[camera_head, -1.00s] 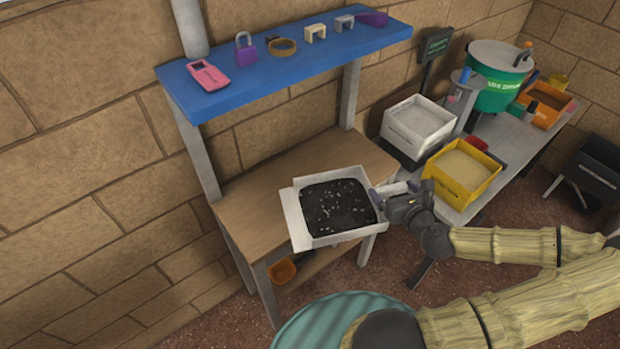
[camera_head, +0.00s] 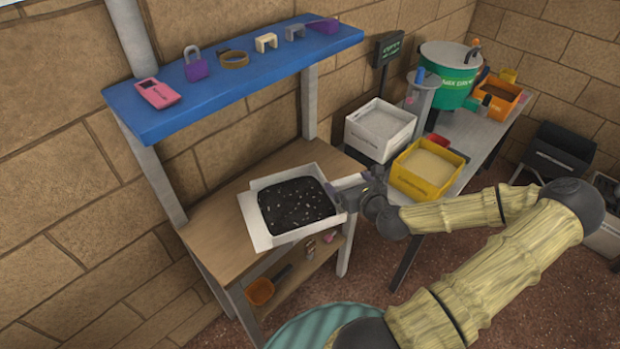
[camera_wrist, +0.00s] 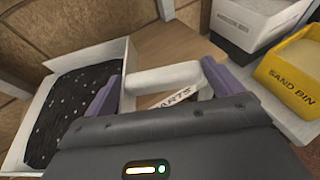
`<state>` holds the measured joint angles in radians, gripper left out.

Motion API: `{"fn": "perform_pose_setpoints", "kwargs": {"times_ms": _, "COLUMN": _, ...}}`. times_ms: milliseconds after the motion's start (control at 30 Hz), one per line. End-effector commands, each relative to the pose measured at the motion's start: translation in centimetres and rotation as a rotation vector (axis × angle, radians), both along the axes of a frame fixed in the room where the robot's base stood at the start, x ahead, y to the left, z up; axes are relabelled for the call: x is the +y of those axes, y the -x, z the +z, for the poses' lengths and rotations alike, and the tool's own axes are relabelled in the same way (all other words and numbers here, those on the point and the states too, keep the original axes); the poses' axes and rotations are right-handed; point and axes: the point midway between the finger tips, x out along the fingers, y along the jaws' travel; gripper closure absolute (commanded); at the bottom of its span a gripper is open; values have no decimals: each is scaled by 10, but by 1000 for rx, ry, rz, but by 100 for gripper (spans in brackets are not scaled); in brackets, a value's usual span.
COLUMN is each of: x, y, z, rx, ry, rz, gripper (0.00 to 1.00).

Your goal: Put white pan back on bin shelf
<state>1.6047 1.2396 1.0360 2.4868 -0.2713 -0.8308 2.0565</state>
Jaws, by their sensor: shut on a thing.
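The white pan (camera_head: 262,232) is a shallow square tray filled with black material with pale specks (camera_head: 297,203). In the head view it is over the front part of the wooden bench top (camera_head: 212,222); I cannot tell whether it rests there or hangs just above. My gripper (camera_head: 346,190) is at its right side. In the wrist view my purple fingers (camera_wrist: 165,84) are shut on a white bar-like handle (camera_wrist: 165,76), with the pan (camera_wrist: 118,75) to the left. A label reading "PARTS" (camera_wrist: 172,95) shows partly behind the handle.
A blue shelf (camera_head: 240,78) with small items overhangs the bench's back. To the right, a grey table (camera_head: 490,130) carries a white bin (camera_head: 380,130), a yellow sand bin (camera_head: 427,170), a green drum (camera_head: 450,75) and an orange box (camera_head: 500,95). An orange scoop (camera_head: 261,291) lies on the bench's lower shelf.

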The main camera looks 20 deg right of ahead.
Motion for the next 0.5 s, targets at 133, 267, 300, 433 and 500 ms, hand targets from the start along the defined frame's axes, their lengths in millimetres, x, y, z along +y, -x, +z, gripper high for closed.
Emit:
{"fn": "perform_pose_setpoints", "kwargs": {"times_ms": 133, "x": 12, "y": -26, "z": 2, "rx": -1, "ry": 1, "rz": 7, "gripper": 30}}
{"fn": "perform_pose_setpoints", "kwargs": {"times_ms": 267, "x": 20, "y": -48, "z": 2, "rx": -1, "ry": 1, "rz": 7, "gripper": 30}}
{"fn": "perform_pose_setpoints", "kwargs": {"times_ms": 300, "x": 22, "y": -56, "z": 2, "rx": 0, "ry": 1, "rz": 6, "gripper": 30}}
{"fn": "perform_pose_setpoints", "kwargs": {"times_ms": 433, "x": 31, "y": -79, "z": 2, "rx": 0, "ry": 1, "rz": 4, "gripper": 30}}
{"fn": "perform_pose_setpoints", "kwargs": {"times_ms": 500, "x": 36, "y": -92, "z": 2, "rx": -1, "ry": 1, "rz": 4, "gripper": 30}}
